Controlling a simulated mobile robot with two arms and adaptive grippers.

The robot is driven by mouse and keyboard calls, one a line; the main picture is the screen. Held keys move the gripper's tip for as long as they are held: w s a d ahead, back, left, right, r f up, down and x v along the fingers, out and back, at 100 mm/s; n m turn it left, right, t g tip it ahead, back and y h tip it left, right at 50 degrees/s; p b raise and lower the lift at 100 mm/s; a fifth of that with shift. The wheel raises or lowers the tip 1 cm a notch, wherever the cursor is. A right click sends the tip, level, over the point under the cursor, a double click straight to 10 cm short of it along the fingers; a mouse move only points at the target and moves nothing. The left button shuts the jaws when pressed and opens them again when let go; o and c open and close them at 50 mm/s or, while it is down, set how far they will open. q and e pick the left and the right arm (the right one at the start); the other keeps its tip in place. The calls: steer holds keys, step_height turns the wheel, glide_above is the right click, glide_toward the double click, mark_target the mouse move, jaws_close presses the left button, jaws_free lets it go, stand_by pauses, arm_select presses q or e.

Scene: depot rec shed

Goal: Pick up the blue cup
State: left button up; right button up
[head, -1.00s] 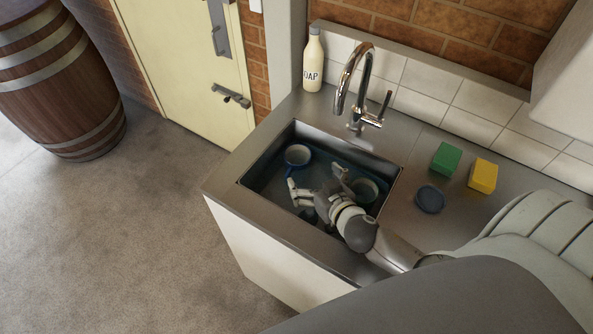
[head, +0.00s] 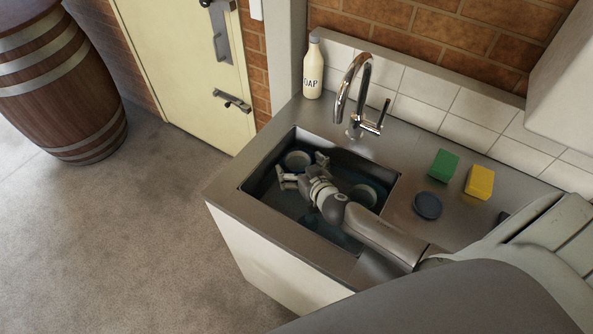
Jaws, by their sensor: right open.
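A blue cup (head: 296,155) stands in the far left part of the sink, its open top facing up. It is partly hidden by my right gripper. My right gripper (head: 301,167) reaches down into the sink from the right. It is open, with its fingers spread at the near side of the blue cup; I cannot tell whether they touch it. My left gripper is not in view.
A second, greenish cup (head: 365,196) sits in the sink (head: 244,196), right of my gripper and partly behind my arm. A tall tap (head: 363,95) rises behind the sink. A soap bottle (head: 313,72), green sponge (head: 443,165), yellow sponge (head: 479,182) and dark round item (head: 428,205) stand around it.

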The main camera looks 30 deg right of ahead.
steer(key=shift+w+f, duration=0.1)
steer(key=shift+w, duration=0.15)
steer(key=shift+s, duration=0.1)
steer(key=c, duration=1.4)
